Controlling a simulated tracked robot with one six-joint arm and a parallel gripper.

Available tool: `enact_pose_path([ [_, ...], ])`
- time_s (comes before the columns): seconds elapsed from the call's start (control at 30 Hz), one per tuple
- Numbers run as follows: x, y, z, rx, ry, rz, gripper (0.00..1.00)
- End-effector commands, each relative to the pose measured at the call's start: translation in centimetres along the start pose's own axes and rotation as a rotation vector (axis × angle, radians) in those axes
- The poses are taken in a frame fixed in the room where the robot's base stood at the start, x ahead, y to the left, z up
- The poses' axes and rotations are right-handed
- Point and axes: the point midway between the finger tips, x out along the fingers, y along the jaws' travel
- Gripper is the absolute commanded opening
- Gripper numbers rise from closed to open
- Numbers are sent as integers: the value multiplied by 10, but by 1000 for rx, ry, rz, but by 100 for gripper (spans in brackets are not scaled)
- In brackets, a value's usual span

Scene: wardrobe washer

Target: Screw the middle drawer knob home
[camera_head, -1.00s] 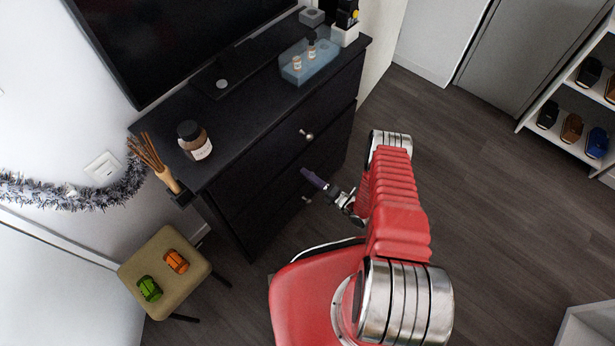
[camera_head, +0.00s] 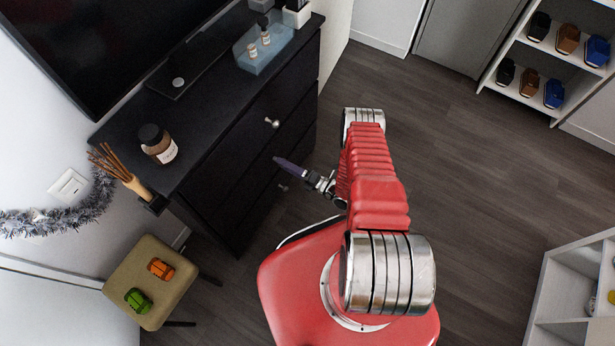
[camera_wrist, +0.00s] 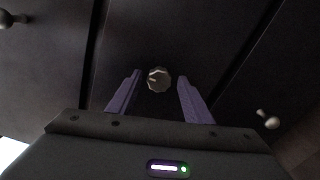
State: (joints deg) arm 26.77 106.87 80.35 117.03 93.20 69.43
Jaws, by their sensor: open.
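The black dresser (camera_head: 225,165) has three drawers. In the wrist view the middle drawer knob (camera_wrist: 158,79), silver and faceted, shows face-on between the tips of my two purple fingers. My gripper (camera_wrist: 160,82) is open, with dark space between each finger and the knob; I cannot tell the depth between the tips and the drawer front. In the head view my gripper (camera_head: 280,162) points at the drawer fronts and the middle knob is hidden. The upper knob (camera_head: 272,122) and lower knob (camera_head: 283,187) show above and below it.
A stool (camera_head: 165,285) with two toy cars is at lower left. White shelves stand right; the floor between is clear.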

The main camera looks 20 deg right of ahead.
Motion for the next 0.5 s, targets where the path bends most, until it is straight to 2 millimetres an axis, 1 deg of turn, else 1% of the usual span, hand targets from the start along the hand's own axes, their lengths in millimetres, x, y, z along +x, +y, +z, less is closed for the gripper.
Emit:
enact_pose_path([
  [0.1, -16, 0, 1, 2, -4, -1, 46],
  [0.5, -67, -1, 0, 2, -5, -2, 46],
])
